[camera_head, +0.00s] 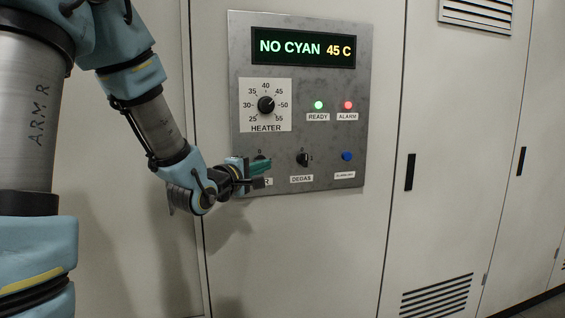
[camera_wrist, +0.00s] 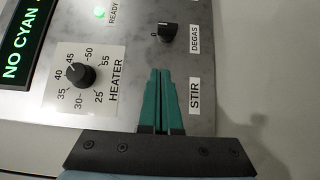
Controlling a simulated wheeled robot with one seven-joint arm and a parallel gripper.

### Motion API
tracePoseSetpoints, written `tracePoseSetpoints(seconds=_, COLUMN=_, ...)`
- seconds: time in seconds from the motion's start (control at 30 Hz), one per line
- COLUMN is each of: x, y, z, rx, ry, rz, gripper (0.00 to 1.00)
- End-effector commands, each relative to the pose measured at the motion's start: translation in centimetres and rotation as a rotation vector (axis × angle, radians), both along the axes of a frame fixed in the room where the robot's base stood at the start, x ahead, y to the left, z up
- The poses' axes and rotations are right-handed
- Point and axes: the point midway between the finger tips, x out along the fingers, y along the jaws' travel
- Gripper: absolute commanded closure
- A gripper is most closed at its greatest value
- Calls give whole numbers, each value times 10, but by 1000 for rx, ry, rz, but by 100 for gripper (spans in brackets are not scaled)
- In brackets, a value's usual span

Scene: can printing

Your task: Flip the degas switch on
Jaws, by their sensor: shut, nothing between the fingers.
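The degas switch (camera_head: 302,159) is a small black rotary knob above its DEGAS label, with a 0 above it and a 1 to its right. It also shows in the wrist view (camera_wrist: 168,32), beyond my fingertips; I cannot tell its exact setting. My gripper (camera_head: 262,167) has green fingers pressed together and empty. It is in front of the panel at the STIR position, left of the degas switch and apart from it. In the wrist view the fingers (camera_wrist: 161,98) lie between the HEATER and STIR labels and hide the stir switch.
The grey panel (camera_head: 350,120) carries a heater dial (camera_head: 266,105), a display (camera_head: 303,48) reading NO CYAN 45 C, a lit green READY lamp (camera_head: 318,105), a lit red ALARM lamp (camera_head: 348,105) and a blue button (camera_head: 347,156). The space before the panel's right side is clear.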

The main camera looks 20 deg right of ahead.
Motion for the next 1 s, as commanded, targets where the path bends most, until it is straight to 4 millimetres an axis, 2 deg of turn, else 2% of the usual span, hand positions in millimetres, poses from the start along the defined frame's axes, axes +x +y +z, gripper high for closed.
tracePoseSetpoints(seconds=0.5, x=59, y=-77, z=2, rx=0, ry=4, rz=-2, gripper=100)
tracePoseSetpoints(seconds=0.7, x=53, y=-104, z=2, rx=1, ry=2, rz=-3, gripper=100)
tracePoseSetpoints(seconds=1.0, x=52, y=-114, z=-1, rx=2, ry=1, rz=-1, gripper=100)
